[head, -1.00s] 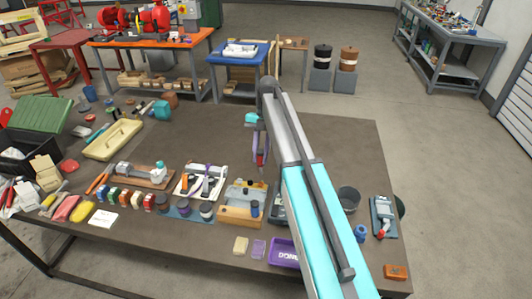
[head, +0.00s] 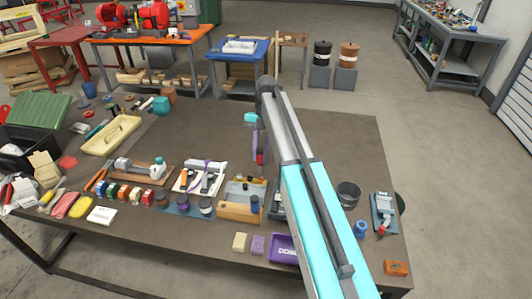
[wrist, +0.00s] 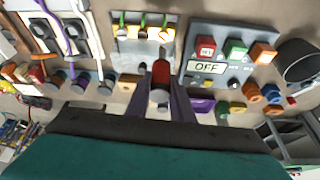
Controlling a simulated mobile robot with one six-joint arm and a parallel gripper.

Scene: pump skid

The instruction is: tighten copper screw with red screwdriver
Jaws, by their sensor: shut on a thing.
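My gripper (wrist: 160,104) is shut on the red screwdriver (wrist: 161,76), with its purple fingers on both sides of the red handle. In the head view the gripper (head: 261,150) hangs over the table behind the wooden fixture, partly hidden by my arm. The screwdriver's shaft and tip cannot be made out. In the wrist view the handle points toward a pale block (wrist: 138,52) with several small coloured parts along it. The wooden fixture (head: 233,212) in the head view stands near the table's front. I cannot tell which part is the copper screw.
A grey control panel (wrist: 240,40) with an OFF display and coloured buttons lies right of the screwdriver in the wrist view. A purple tray (head: 285,250), a dark cup (head: 348,194) and several jars crowd the front. The table's back right (head: 340,140) is clear.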

